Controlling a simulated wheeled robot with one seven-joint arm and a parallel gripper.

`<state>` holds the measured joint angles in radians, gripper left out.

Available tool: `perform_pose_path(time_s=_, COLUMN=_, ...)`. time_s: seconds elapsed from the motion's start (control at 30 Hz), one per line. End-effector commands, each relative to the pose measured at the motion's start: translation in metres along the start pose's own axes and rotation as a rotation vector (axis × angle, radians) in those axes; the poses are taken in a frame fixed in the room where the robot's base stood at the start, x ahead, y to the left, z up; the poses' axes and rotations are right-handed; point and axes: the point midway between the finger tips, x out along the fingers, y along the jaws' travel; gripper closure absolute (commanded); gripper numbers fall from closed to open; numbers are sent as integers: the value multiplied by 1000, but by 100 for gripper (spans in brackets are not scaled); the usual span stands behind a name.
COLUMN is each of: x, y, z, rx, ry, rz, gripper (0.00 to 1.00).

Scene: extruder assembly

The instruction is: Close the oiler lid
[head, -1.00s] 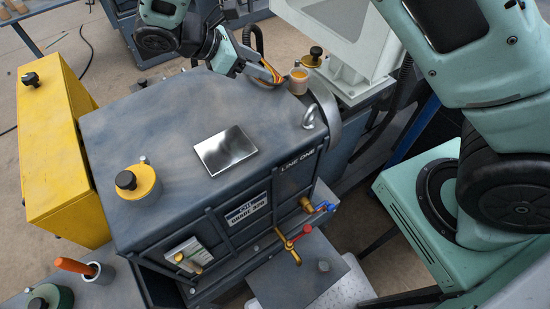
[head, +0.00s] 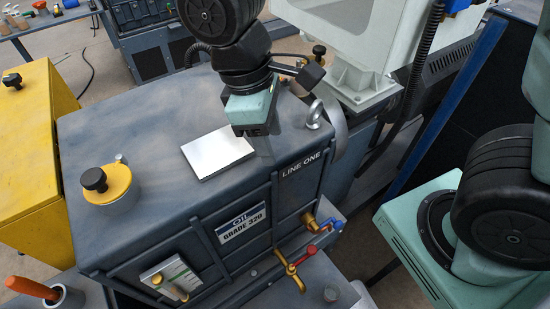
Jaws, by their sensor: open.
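My gripper (head: 262,131) points down over the far right part of the grey oil tank's top (head: 140,125), right of the flat silver plate (head: 217,152). Its fingers are mostly hidden by its teal body; nothing shows held in it. A black knob (head: 319,50) shows behind my gripper to the right. The small amber-topped cup seen earlier near that knob is now hidden behind my arm. A round yellow cap with a black knob (head: 105,183) sits at the tank's left. I cannot tell for certain which part is the oiler lid.
A metal lifting eye (head: 314,116) stands on the tank's right edge, close to my gripper. A white machine frame (head: 360,70) rises behind it. A yellow box (head: 35,140) stands at the left. Red and blue valves (head: 318,250) project from the tank's front.

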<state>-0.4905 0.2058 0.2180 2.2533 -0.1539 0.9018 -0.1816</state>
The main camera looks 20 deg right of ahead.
Motion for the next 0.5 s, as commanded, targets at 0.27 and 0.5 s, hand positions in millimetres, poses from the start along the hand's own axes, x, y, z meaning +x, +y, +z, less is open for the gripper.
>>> perform_pose_path(time_s=0.27, x=11, y=-21, z=10, rx=78, ry=71, rz=-29, gripper=49)
perform_pose_path(time_s=0.5, x=11, y=-23, z=11, rx=86, ry=77, rz=-32, gripper=49)
